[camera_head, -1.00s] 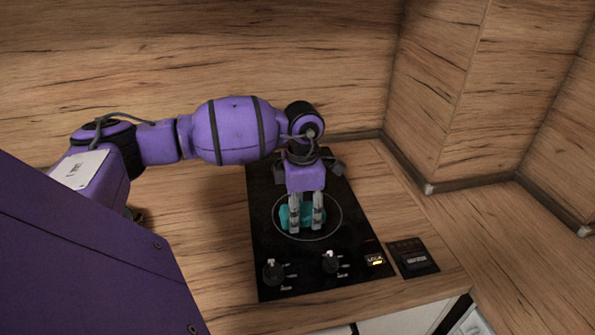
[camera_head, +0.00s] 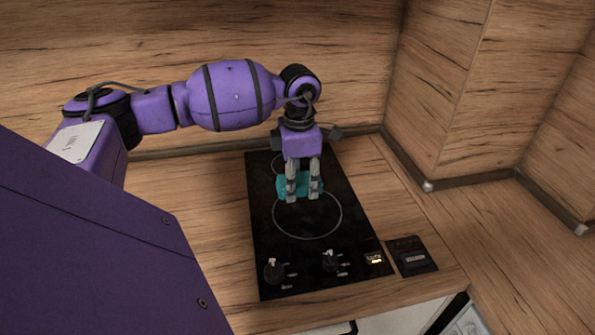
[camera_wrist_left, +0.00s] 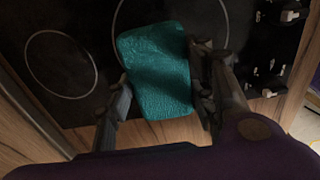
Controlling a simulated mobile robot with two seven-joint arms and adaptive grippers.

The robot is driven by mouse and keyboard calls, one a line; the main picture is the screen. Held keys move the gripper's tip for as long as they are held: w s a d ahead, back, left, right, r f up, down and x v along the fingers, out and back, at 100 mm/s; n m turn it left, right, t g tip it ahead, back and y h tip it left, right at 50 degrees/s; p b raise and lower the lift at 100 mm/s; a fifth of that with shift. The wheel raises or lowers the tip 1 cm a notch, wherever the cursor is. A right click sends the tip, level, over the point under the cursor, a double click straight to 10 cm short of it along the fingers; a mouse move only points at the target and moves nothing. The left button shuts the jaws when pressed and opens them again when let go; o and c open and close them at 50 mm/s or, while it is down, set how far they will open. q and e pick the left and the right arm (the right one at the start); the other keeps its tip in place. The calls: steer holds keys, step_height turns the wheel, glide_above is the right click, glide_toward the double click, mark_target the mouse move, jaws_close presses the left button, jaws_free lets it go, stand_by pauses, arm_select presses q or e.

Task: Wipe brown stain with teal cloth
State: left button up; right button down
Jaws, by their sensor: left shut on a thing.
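The teal cloth (camera_head: 300,185) lies at the black cooktop between the rear burner ring and the front one. It also shows in the left wrist view (camera_wrist_left: 158,70), between the fingers. My left gripper (camera_head: 302,198) points down and is shut on the cloth, with one finger on either side of it. No brown stain can be made out on the visible cooktop; the surface under the cloth is hidden. My right gripper is not in view.
The black cooktop (camera_head: 350,235) has two knobs (camera_head: 273,268) along its front. A small dark panel (camera_head: 411,257) lies to its right. Wood walls (camera_head: 340,60) close off the back and right. Bare wooden counter (camera_head: 205,220) lies to the left.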

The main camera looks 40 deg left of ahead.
arm_select(q)
steer(key=shift+r+p, duration=0.3)
steer(key=shift+r, duration=0.8)
